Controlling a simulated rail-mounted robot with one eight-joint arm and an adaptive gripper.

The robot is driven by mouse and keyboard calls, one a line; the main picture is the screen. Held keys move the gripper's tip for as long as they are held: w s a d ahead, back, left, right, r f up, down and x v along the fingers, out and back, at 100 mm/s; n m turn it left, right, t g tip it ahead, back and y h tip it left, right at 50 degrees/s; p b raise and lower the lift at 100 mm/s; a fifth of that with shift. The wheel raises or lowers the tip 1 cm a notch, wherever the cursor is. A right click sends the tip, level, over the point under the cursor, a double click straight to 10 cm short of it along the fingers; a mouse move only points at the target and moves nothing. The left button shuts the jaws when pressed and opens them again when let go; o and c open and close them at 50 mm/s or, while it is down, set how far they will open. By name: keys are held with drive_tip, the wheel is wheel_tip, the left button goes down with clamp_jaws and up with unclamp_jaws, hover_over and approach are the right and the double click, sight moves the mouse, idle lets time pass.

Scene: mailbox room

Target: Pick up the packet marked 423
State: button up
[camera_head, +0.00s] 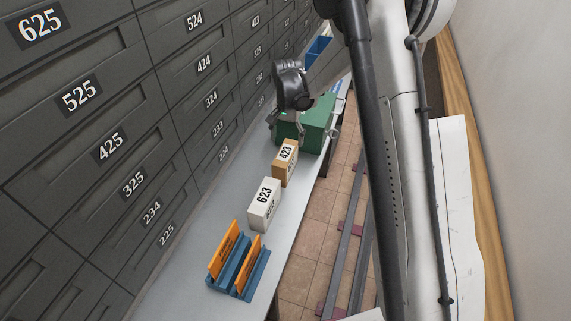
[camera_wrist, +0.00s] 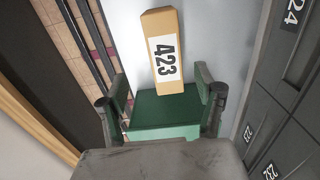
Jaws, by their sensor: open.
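The packet marked 423 (camera_head: 285,162) is a tan box with a white label. It stands on the grey shelf, behind the white packet marked 623 (camera_head: 264,204). In the wrist view the 423 packet (camera_wrist: 163,50) lies ahead of my gripper (camera_wrist: 161,88), its lower end near the gap between the fingers. My gripper (camera_head: 304,128) is open, just beyond the packet in the head view, and holds no packet. A green block-like shape (camera_wrist: 160,107) shows between the fingers; I cannot tell whether it is part of my gripper. Contact with the packet cannot be told.
Dark numbered mailboxes (camera_head: 108,147) line the left side of the shelf (camera_head: 200,250). A blue holder (camera_head: 232,268) with orange cards stands at the near end. A blue bin (camera_head: 319,48) is at the far end. Tiled floor and rails (camera_head: 345,225) lie to the right.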

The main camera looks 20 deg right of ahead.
sight(286, 152)
wheel_tip(286, 152, down, 7)
drive_tip(key=shift+r+b, duration=0.1)
drive_tip(key=shift+b, duration=0.6)
drive_tip(key=f+b, duration=0.1)
drive_tip(key=f, duration=0.1)
drive_tip(key=w+f, duration=0.1)
drive_tip(key=f, duration=0.1)
drive_tip(key=shift+w+f+b, duration=0.15)
drive_tip(key=shift+f+b, duration=0.05)
drive_tip(key=shift+b, duration=0.15)
drive_tip(key=shift+f, duration=0.45)
drive_tip(key=c, duration=1.5)
drive_tip(key=shift+r, duration=0.1)
